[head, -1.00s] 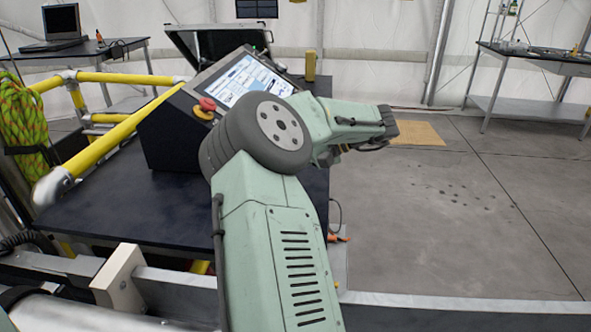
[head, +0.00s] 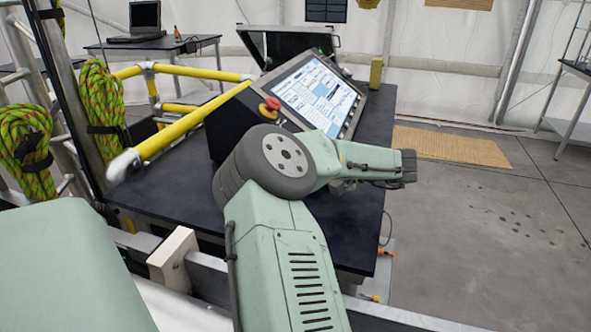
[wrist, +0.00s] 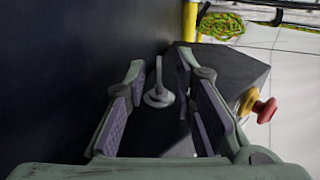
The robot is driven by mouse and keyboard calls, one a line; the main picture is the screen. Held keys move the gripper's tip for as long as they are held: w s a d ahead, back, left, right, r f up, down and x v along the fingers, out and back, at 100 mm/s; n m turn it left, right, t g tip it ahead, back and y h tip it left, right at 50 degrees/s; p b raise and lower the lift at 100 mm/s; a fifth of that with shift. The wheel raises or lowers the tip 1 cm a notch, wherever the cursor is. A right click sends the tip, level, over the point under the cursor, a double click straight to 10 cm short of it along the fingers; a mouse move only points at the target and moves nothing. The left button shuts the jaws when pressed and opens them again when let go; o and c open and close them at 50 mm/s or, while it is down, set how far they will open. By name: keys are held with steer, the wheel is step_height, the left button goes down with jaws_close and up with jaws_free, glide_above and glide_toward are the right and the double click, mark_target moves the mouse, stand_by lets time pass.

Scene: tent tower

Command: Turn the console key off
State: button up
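The black console (head: 228,125) stands on a dark table, with a lit screen (head: 315,92) and a red stop button (head: 270,106) on its sloped face. In the wrist view, a grey key (wrist: 159,96) with a round base sticks out from the console's dark side (wrist: 228,68). My gripper (wrist: 160,70) is open, with its two fingers apart on either side of the key. I cannot tell whether either finger touches it. In the head view my arm hides the key and most of my gripper. The red button (wrist: 265,109) is right of the fingers.
Yellow rails (head: 185,125) run along the left of the table (head: 165,195). Green rope coils (head: 102,105) hang further left. A small yellow block (head: 376,73) and an open case (head: 290,48) are behind the console. The floor to the right is mostly clear.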

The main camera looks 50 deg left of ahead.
steer(key=shift+a, duration=0.15)
steer(key=shift+c, duration=0.5)
jaws_close()
